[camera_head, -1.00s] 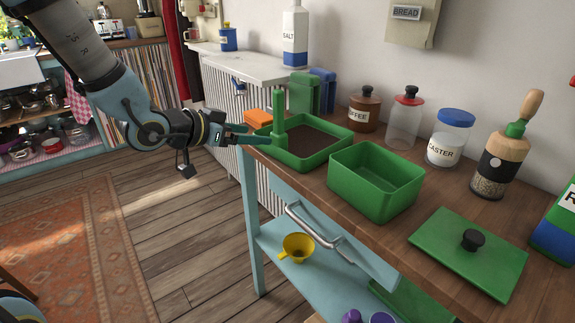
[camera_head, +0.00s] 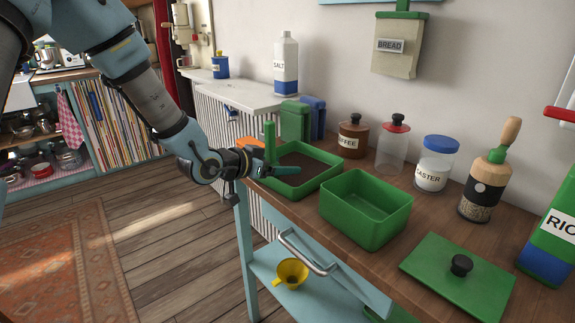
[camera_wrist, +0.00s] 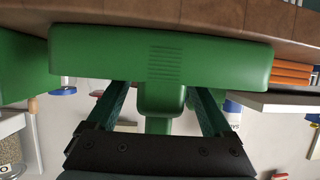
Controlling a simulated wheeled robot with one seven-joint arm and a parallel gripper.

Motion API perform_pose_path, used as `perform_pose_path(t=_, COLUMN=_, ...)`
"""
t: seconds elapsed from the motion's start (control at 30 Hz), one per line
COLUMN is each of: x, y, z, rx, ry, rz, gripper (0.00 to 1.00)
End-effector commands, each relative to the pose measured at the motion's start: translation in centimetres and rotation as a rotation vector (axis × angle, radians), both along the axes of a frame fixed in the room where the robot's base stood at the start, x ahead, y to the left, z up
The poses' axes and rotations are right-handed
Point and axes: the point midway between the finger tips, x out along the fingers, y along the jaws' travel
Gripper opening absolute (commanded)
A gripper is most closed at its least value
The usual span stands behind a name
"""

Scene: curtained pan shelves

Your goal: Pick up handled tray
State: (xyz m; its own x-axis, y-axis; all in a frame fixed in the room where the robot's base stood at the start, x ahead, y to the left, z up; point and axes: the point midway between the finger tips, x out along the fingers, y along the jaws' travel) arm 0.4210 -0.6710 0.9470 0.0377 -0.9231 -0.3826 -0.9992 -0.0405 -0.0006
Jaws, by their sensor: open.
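The handled tray (camera_head: 312,183) is a green, shallow tray with a dark brown inside and an upright green handle at its left end. It stands on the wooden worktop near the left end. My gripper (camera_head: 285,170) is at the tray's left end in the head view, low by the handle. In the wrist view, which is upside down, the open gripper (camera_wrist: 158,92) has one finger on each side of the green handle part. The tray's wall (camera_wrist: 220,62) fills the space beyond. Gaps show between handle and fingers. The fingertips are partly hidden behind the tray.
A deep green box (camera_head: 350,222) stands right of the tray, with a green lid (camera_head: 425,270) beyond it. Jars, including a coffee jar (camera_head: 352,142), line the wall behind. A silver rail (camera_head: 303,252) sticks out in front of the worktop. An orange block (camera_head: 250,142) lies left.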

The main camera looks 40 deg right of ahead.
Motion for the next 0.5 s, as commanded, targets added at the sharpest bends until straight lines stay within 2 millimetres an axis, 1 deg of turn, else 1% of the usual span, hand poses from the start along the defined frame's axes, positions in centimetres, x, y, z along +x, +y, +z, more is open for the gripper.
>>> perform_pose_path(t=0.2, x=0.01, y=-0.09, z=-0.1, rx=0.001, ry=0.0, rz=0.0, gripper=0.85)
perform_pose_path(t=0.27, x=0.01, y=-0.08, z=-0.09, rx=0.001, ry=0.0, rz=0.0, gripper=0.79)
perform_pose_path(t=0.5, x=0.01, y=-0.08, z=-0.08, rx=0.0, ry=0.001, rz=0.0, gripper=0.52)
